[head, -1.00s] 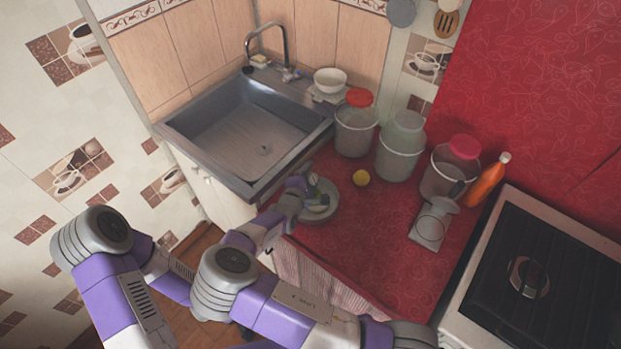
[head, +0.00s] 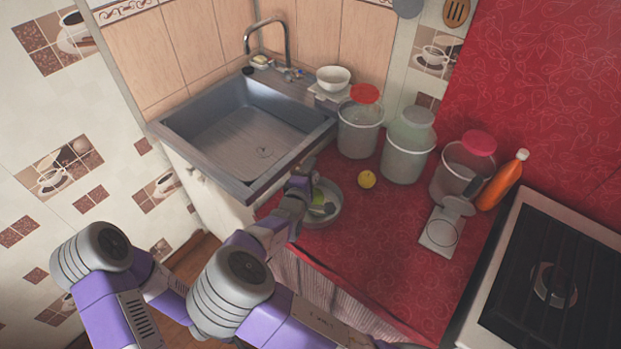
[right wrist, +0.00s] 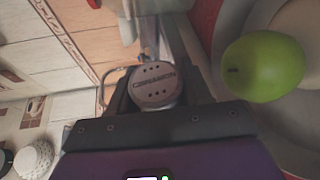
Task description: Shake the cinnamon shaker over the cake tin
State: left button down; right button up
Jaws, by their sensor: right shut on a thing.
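The cinnamon shaker (right wrist: 155,86) shows its round grey-brown cap, lettered CINNAMON and pierced with holes, in the right wrist view. My right gripper (right wrist: 152,92) is shut on it, with one finger on each side; the shaker's body is mostly hidden. In the head view my right gripper (head: 305,172) is at the far left rim of the round grey cake tin (head: 335,217), and the shaker is hard to make out. The tin stands on the red counter near its left edge. A green apple (right wrist: 262,67) is in the tin. My left gripper is not in view.
A yellow fruit (head: 367,180) lies right of the tin. Several clear buckets (head: 405,160) stand behind, with an orange bottle (head: 502,180) and a white scale-like item (head: 440,230) at right. The sink (head: 235,130) is at left, the stove (head: 545,280) at right.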

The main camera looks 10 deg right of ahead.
jog(key=shift+m+b, duration=0.4)
jog(key=shift+b, duration=0.7)
jog(key=shift+r+m+t+b, duration=0.3)
jog(key=shift+m+t+b, duration=0.3)
jog(key=shift+m+b, duration=0.25)
jog(key=shift+r+m, duration=0.25)
jog(key=shift+m, duration=0.1)
